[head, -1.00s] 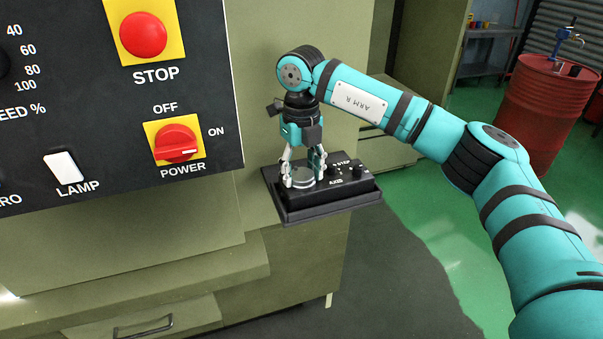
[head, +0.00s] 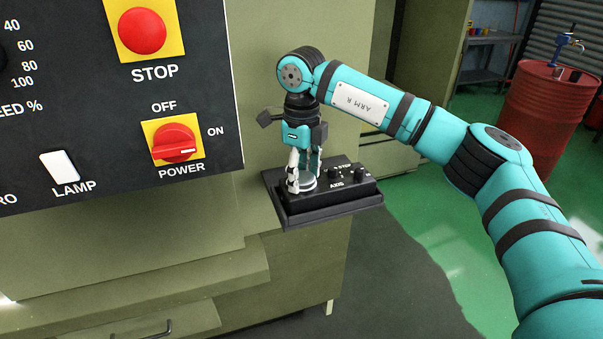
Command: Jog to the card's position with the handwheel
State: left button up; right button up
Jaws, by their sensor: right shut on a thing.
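The handwheel (head: 308,183) is a small round grey disc on the left part of a black pendant box (head: 330,208), which rests on a dark tray at the machine's side. My right gripper (head: 303,184) points down and is shut on the handwheel. Its fingers cover part of the wheel. To the right of the wheel the box has small black knobs, one marked AXIS (head: 335,174) and one beside the STEP label (head: 359,174). Their exact settings are too small to tell. The card and any position readout are not in view. My left gripper is not in view.
The black control panel (head: 100,120) fills the left, with a red STOP button (head: 142,31), a red POWER switch (head: 174,143) and a white LAMP switch (head: 66,166). A red drum (head: 548,110) stands at back right. Green floor is open beyond the pendant.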

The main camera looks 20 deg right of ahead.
aim_at(302, 177)
dwell(0.3)
jog(key=o, duration=1.2)
jog(key=shift+r, duration=0.1)
notch_tip(302, 177, up, 12)
jog(key=shift+f, duration=0.1)
jog(key=shift+s, duration=0.1)
